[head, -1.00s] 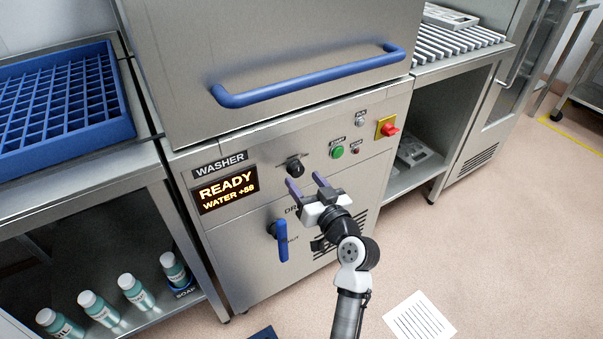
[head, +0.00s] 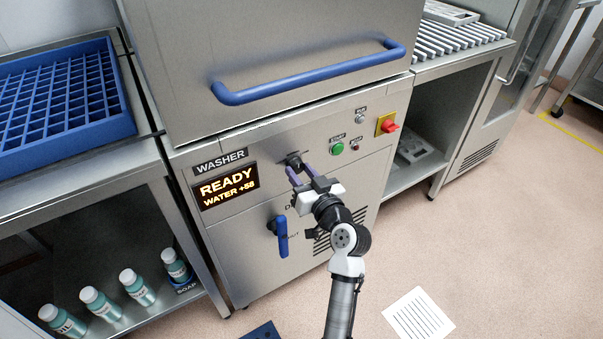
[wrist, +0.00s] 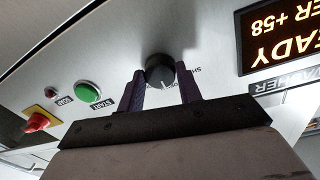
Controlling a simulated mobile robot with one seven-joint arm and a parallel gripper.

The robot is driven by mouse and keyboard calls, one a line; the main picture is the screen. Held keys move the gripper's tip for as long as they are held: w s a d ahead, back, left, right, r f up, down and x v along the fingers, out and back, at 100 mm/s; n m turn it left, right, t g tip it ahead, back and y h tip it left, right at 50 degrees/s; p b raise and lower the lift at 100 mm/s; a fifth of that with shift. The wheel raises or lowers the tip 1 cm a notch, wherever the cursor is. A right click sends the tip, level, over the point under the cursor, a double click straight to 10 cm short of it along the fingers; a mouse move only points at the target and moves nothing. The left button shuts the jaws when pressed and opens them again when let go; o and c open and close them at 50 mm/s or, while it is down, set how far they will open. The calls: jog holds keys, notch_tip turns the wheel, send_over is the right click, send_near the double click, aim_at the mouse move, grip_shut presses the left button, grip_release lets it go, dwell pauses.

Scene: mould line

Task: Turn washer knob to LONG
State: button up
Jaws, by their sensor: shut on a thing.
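The washer (head: 255,240) is a steel cabinet with a lit display (head: 226,187) reading READY, WATER +58. Its black knob (head: 293,160) sits right of the display. My gripper (head: 298,172) reaches up to the knob from below and is shut on it. In the wrist view the round knob (wrist: 160,71) sits between the two purple fingertips, with a pale pointer mark near its lower edge. The labels around the knob are mostly covered or too small, so I cannot tell which setting it points to.
A green start button (head: 337,149), a small red button (head: 355,148) and a red switch on a yellow plate (head: 387,126) are to the right. A blue drain lever (head: 281,237) hangs below left. A blue hood handle (head: 310,75) runs above.

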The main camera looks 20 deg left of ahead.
jog(key=m+p, duration=0.3)
jog(key=m, duration=0.2)
jog(key=shift+r, duration=0.2)
jog(key=shift+m+p, duration=1.5)
jog(key=shift+m, duration=0.8)
jog(key=shift+f, duration=0.1)
jog(key=o, duration=1)
jog(key=b+v, duration=0.2)
jog(key=v, duration=1.1)
jog(key=shift+s+d+r+b, duration=0.2)
jog(key=shift+d+r+b, duration=0.1)
jog(key=shift+d+b, duration=0.1)
jog(key=shift+d, duration=0.15)
